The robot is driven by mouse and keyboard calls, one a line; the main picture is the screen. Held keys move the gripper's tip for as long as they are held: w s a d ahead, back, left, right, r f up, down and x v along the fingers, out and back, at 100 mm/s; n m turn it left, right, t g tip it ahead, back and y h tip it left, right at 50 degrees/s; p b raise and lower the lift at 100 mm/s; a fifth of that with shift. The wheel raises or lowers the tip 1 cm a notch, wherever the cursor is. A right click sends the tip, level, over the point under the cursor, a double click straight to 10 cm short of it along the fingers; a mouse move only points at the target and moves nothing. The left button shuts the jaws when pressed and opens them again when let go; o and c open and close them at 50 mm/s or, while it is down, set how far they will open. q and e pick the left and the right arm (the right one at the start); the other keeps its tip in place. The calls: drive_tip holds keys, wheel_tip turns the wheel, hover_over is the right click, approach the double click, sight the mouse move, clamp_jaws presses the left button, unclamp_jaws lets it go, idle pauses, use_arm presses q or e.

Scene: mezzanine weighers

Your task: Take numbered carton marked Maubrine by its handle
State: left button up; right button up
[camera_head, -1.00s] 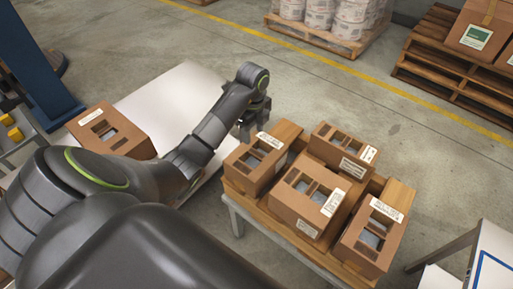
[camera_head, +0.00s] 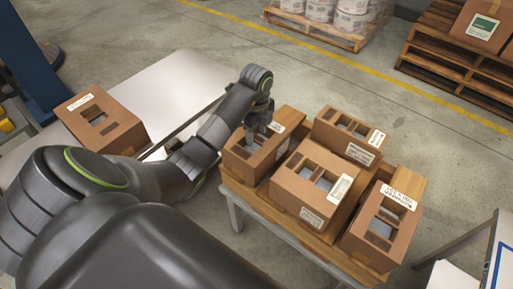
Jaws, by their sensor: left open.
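Several brown cartons with cut-out tops and white labels stand on a small table. They are a left carton (camera_head: 240,161), a back carton (camera_head: 326,133), a middle carton (camera_head: 291,192) and a right carton (camera_head: 362,240). The labels are too small or slanted for me to read the name Maubrine surely on any of them. My left gripper (camera_head: 254,139) is open, pointing down at the top of the left carton, by its cut-outs. Whether its fingers touch the carton or its handle bar I cannot tell. The gripper and wrist hide part of that top. My right gripper is out of view.
The cartons stand close together on the wooden-topped table (camera_head: 262,206). Another carton (camera_head: 128,134) sits on a pale table (camera_head: 178,78) at left. Pallets (camera_head: 458,71) stand at the back right, and a white-topped stand is at the right edge.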

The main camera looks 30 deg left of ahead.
use_arm(q)
drive_tip(key=shift+f, duration=0.25)
clamp_jaws()
idle(0.3)
